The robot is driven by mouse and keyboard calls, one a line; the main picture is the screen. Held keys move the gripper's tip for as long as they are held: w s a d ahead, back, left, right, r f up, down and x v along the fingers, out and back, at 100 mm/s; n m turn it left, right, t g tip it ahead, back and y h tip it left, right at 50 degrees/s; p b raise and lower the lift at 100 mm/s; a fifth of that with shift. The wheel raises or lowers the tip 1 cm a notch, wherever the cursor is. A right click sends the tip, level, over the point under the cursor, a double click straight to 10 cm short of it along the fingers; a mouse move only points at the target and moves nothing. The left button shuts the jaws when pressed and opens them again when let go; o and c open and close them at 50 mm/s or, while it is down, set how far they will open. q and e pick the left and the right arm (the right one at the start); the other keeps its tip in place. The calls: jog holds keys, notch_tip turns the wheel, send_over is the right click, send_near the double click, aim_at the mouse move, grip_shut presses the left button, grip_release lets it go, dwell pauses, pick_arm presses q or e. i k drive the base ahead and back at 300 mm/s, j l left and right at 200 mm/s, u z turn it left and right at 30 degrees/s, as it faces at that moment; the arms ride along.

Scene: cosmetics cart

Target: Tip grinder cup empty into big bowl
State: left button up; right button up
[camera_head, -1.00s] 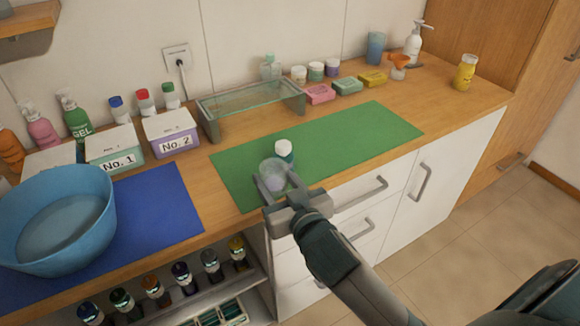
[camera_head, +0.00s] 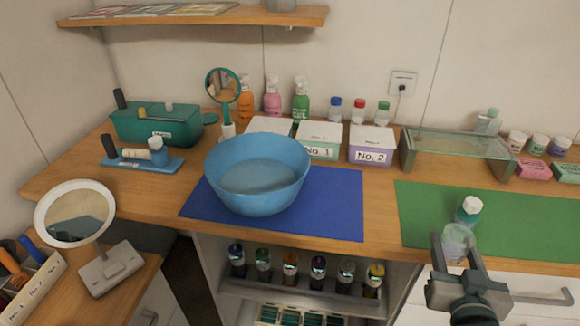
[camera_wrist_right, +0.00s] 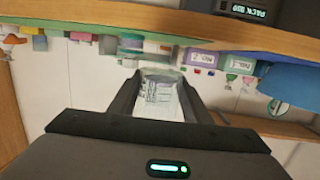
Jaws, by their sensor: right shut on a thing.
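My right gripper (camera_head: 458,258) is shut on a clear grinder cup (camera_head: 458,242), at the front edge of the green mat in the head view. The cup also shows between the fingers in the right wrist view (camera_wrist_right: 160,95); I cannot tell how full it is. The big blue bowl (camera_head: 258,147) stands on the blue mat, well left of the gripper. My left gripper is not in view.
Boxes No. 1 (camera_head: 320,139) and No. 2 (camera_head: 371,145) stand behind the blue mat (camera_head: 335,215). A glass-topped stand (camera_head: 460,143) is behind the green mat (camera_head: 420,215). A round mirror (camera_head: 75,213) is at the left. The blue mat right of the bowl is clear.

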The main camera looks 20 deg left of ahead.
aim_at(255, 175)
jog(key=k, duration=0.5)
jog(key=u, duration=1.9)
jog(key=k+l, duration=0.15)
jog(key=l, duration=0.25)
jog(key=k+l, duration=0.1)
jog(key=l, duration=0.3)
jog(key=k+l, duration=0.15)
jog(key=l, duration=0.25)
jog(key=k+l, duration=0.15)
jog(key=l, duration=0.25)
jog(key=k+l, duration=0.1)
jog(key=l, duration=0.3)
